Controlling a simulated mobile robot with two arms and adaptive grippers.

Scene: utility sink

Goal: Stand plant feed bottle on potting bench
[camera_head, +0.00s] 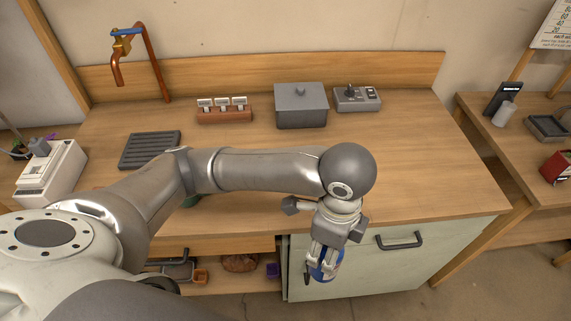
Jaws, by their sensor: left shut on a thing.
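My left gripper (327,252) hangs at the front edge of the wooden bench, pointing down, in front of the pale green cabinet door. It is shut on a blue-and-white thing (323,271), probably the plant feed bottle, mostly hidden by the fingers. The thing is off the bench surface, beyond its front edge. The wooden bench (420,165) spans the middle of the view; I cannot tell whether it or the wooden table at right is the potting bench. My right gripper is not in view.
On the bench stand a lidded grey box (301,108), a control box (357,98), a brown rack (224,113), a ribbed grey mat (150,149) and a copper tap (157,65). The bench's right front is clear. A side table (490,150) at right holds several items.

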